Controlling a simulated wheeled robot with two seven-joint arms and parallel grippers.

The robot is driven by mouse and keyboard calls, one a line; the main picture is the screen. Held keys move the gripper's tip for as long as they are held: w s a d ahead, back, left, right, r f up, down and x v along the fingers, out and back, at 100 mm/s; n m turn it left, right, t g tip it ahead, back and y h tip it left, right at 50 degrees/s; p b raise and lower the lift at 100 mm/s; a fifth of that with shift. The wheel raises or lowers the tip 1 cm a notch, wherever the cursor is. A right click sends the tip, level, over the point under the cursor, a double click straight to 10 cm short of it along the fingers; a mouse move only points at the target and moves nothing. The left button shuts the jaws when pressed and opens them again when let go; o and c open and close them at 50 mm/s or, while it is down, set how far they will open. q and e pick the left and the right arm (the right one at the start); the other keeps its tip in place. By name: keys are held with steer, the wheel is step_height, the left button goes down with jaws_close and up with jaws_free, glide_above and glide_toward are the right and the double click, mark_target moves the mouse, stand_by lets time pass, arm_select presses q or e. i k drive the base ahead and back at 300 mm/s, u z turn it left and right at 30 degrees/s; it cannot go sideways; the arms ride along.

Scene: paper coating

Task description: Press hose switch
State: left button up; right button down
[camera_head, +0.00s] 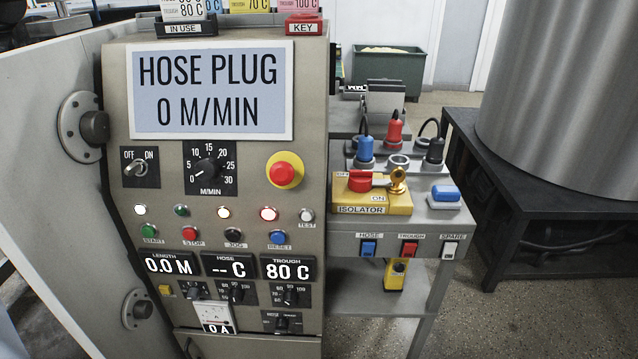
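The control panel display (211,91) reads HOSE PLUG, 0 M/MIN. The hose readout (234,267) shows dashes and C, and the trough readout (288,269) shows 80 C. Neither of my grippers is in view.
A yellow isolator box (372,202) with a red handle sits above the switches. Blue (365,151), red (394,129) and black (434,150) plugs stand behind it. A blue block (446,193) lies right. A dark stand (540,200) with a large metal drum (570,90) is at right.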

mark_target(368, 247)
steer(key=k, duration=0.5)
steer(key=u, duration=1.5)
steer(key=i, duration=0.5)
steer(key=z, duration=1.8)
